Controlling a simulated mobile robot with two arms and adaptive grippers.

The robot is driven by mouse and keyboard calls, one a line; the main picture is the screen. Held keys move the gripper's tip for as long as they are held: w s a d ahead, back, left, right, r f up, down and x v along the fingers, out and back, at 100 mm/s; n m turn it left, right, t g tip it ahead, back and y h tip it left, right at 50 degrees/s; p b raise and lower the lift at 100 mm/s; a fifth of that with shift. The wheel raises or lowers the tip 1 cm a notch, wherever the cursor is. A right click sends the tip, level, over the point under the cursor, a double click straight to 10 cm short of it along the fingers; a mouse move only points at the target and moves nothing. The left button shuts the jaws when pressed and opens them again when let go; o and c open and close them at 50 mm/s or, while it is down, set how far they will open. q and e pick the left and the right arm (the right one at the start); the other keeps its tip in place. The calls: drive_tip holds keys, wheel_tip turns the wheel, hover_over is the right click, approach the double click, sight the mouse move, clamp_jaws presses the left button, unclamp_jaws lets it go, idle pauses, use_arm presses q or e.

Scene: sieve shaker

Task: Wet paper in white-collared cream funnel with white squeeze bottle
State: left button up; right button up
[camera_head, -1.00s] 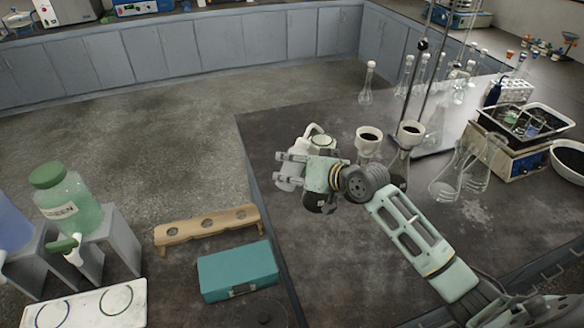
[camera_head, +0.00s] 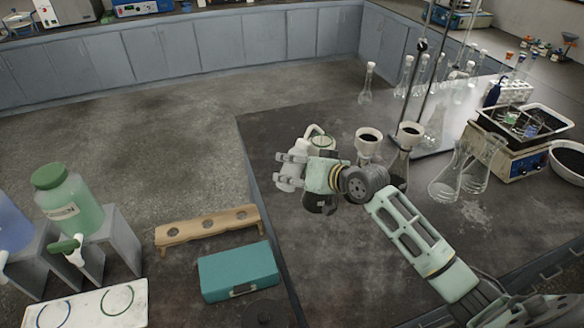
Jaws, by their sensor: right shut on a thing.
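My right gripper (camera_head: 284,170) is shut on the white squeeze bottle (camera_head: 296,184), which stays mostly hidden behind the fingers. Its bent spout (camera_head: 317,130) rises above the hand. Just right of the gripper stand two pale cream funnels with dark insides, a left funnel (camera_head: 367,148) and a right funnel (camera_head: 411,142). The right one sits over a glass flask; the support of the left one is partly hidden by my wrist. I cannot tell from here which has the white collar. The bottle is left of both funnels, apart from them. My left gripper is not in view.
Clear flasks (camera_head: 450,178) and a balance (camera_head: 513,158) bearing a tray stand to the right. Tall metal rods rise behind the funnels. A wooden rack (camera_head: 190,233), teal box (camera_head: 238,272) and green carboy (camera_head: 72,205) are at left. The front of the dark bench is clear.

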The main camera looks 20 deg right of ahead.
idle(0.4)
drive_tip(key=shift+r, duration=0.1)
idle(0.8)
drive_tip(key=shift+o, duration=0.7)
drive_tip(key=shift+c, duration=0.7)
drive_tip(key=shift+o, duration=0.5)
drive_tip(key=shift+c, duration=0.6)
drive_tip(key=shift+c, duration=0.6)
drive_tip(key=shift+c, duration=0.2)
